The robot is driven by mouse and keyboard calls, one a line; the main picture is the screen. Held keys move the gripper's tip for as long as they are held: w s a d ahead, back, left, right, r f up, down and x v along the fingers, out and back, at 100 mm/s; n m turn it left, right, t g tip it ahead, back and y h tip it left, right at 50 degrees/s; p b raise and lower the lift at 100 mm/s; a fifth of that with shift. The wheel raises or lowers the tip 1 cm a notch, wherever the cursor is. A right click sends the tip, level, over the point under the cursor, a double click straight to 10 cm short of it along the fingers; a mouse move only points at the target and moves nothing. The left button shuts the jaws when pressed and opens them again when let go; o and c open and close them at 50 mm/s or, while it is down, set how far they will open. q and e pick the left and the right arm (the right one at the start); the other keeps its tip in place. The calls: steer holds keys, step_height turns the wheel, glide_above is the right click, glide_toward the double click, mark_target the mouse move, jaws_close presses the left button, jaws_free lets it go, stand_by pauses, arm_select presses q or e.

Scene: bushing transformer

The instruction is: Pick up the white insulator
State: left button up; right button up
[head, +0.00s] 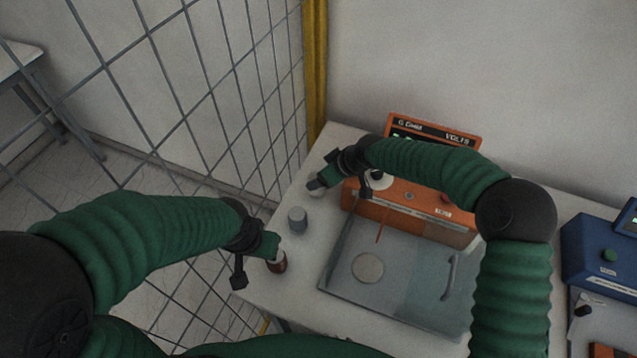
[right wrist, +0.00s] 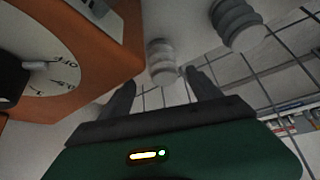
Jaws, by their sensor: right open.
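The white insulator (head: 314,188) stands on the table near its far left corner, partly covered by my right gripper (head: 322,180). In the right wrist view the white insulator (right wrist: 161,62) is just beyond the fingertips, in line with the gap between them. My right gripper (right wrist: 160,80) is open, with nothing between its fingers. My left gripper (head: 274,248) is at a brown insulator (head: 277,265) on the table's left edge. Whether its fingers are closed on it cannot be made out.
A grey ribbed insulator (head: 297,219) stands between the two grippers; it also shows in the right wrist view (right wrist: 238,22). The orange voltage tester (head: 425,213) is close beside my right gripper. Its clear-lidded chamber (head: 400,300) is in front. A wire fence (head: 240,80) is at left.

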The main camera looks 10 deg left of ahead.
mark_target(317, 194)
steer(key=x, duration=0.4)
steer(key=p+x, duration=0.1)
steer(key=x, duration=0.2)
steer(key=shift+a+f, duration=0.2)
steer(key=shift+a, duration=0.35)
steer(key=shift+f, duration=0.1)
steer(key=shift+d, duration=0.15)
steer(key=shift+c, duration=0.4)
jaws_close()
